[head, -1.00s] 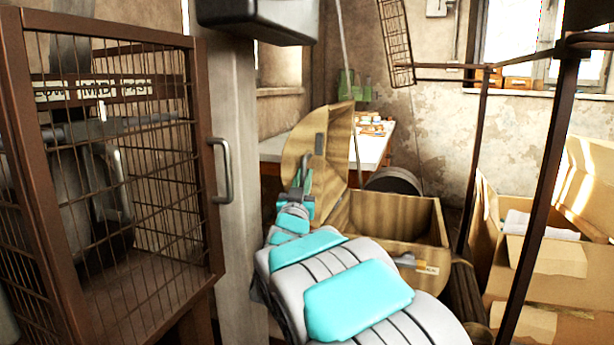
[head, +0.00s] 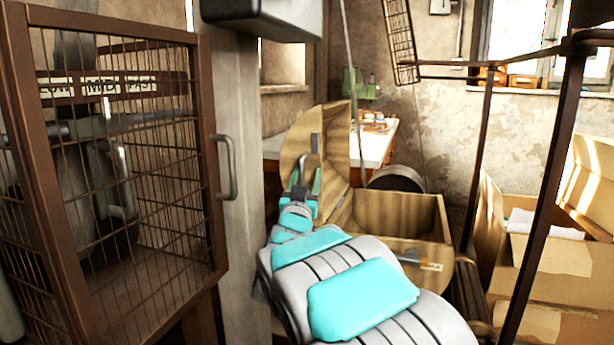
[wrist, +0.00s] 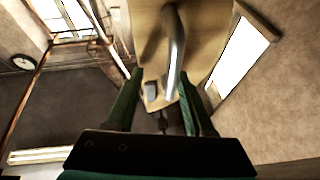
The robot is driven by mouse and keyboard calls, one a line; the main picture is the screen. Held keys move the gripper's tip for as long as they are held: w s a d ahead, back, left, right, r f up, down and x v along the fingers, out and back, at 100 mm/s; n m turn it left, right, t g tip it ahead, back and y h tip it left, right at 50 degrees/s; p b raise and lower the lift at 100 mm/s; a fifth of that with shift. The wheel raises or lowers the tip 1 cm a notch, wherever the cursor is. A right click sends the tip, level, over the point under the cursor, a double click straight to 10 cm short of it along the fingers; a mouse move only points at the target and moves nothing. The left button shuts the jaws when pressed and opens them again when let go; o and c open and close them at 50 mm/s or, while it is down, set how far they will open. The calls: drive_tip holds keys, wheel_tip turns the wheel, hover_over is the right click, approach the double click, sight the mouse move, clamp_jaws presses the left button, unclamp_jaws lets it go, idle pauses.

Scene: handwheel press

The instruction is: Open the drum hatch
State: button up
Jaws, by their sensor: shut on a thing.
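The wooden drum (head: 400,218) stands right of the middle in the head view, with its top open. Its hatch (head: 334,150), a wooden lid with a curved outline, stands raised at the drum's left side. A grey metal handle (head: 315,143) is on the hatch face; in the wrist view the handle (wrist: 174,45) runs down between my fingers. My gripper (wrist: 163,88), small in the head view (head: 304,180), is shut on this handle. The wrist view shows the hatch panel (wrist: 205,30) close behind the handle. The exact finger contact is partly hidden.
A brown wire cage (head: 120,180) with a grey handle (head: 227,167) stands at left, beside a grey post (head: 238,250). Cardboard boxes (head: 545,265) and a dark metal frame (head: 545,185) are at right. A white-topped table (head: 380,145) is behind the drum.

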drive_tip(key=v, duration=0.7)
drive_tip(key=shift+b, duration=0.45)
drive_tip(key=shift+s, duration=0.1)
drive_tip(key=s+d+f+n+g+y, duration=0.2)
drive_tip(key=s+f+g+y, duration=0.1)
drive_tip(key=s+f+g, duration=0.5)
drive_tip(key=s+d+f+n+g+y, duration=0.1)
drive_tip(key=s+d+f+g+y, duration=0.4)
drive_tip(key=f, duration=0.6)
drive_tip(key=s+d+f+g+h, duration=0.1)
drive_tip(key=s+d+f+g, duration=0.1)
drive_tip(key=s, duration=1)
drive_tip(key=s+d+f+g+h, duration=0.1)
drive_tip(key=s+g, duration=0.4)
drive_tip(key=s, duration=0.7)
drive_tip(key=s+d+f+g+h, duration=0.1)
drive_tip(key=s+d+f+g, duration=0.3)
drive_tip(key=s, duration=0.8)
drive_tip(key=shift+s+d+h, duration=0.25)
drive_tip(key=shift+d+h, duration=0.05)
drive_tip(key=shift+d, duration=0.55)
